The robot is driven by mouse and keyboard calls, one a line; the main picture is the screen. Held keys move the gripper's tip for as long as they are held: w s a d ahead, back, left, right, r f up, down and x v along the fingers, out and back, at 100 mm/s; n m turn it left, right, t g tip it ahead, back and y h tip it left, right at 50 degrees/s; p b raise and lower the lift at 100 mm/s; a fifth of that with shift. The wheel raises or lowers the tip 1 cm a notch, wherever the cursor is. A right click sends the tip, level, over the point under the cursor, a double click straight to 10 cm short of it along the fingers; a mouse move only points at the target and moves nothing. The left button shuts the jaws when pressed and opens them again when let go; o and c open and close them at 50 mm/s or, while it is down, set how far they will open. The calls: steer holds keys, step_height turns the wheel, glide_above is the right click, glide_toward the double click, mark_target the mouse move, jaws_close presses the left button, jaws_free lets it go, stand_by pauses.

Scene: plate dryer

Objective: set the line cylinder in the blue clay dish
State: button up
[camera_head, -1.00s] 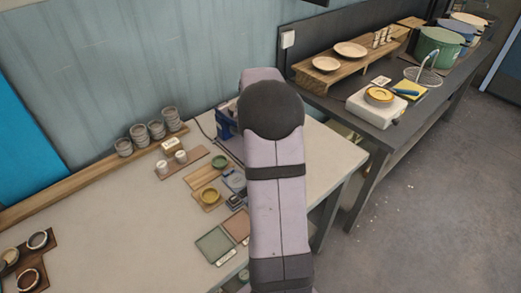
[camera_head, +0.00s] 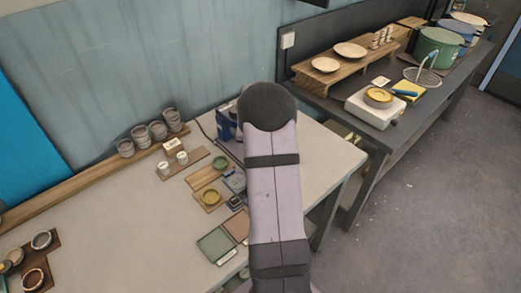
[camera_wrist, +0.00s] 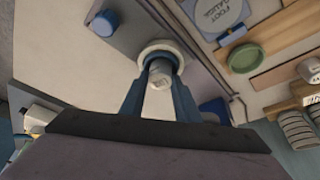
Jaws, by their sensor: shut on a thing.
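I cannot tell surely which blue piece is the blue clay dish. In the head view my arm hides the gripper and cylinder.
A green dish (camera_head: 220,163) and a yellow dish (camera_head: 210,197) sit on wooden boards left of my arm. Stacked grey cups (camera_head: 157,130) stand by the wall. A blue device (camera_head: 226,122) is partly behind my arm. The table's left middle is clear.

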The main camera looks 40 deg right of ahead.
steer(key=shift+f+b, duration=0.3)
steer(key=o, duration=1.1)
steer(key=shift+r, duration=0.15)
steer(key=shift+r+p, duration=0.3)
steer(key=shift+r, duration=0.05)
steer(key=b+v, duration=0.3)
steer(key=v, duration=0.8)
steer(key=shift+a+r, duration=0.15)
steer(key=shift+r, duration=0.2)
steer(key=shift+s+a, duration=0.1)
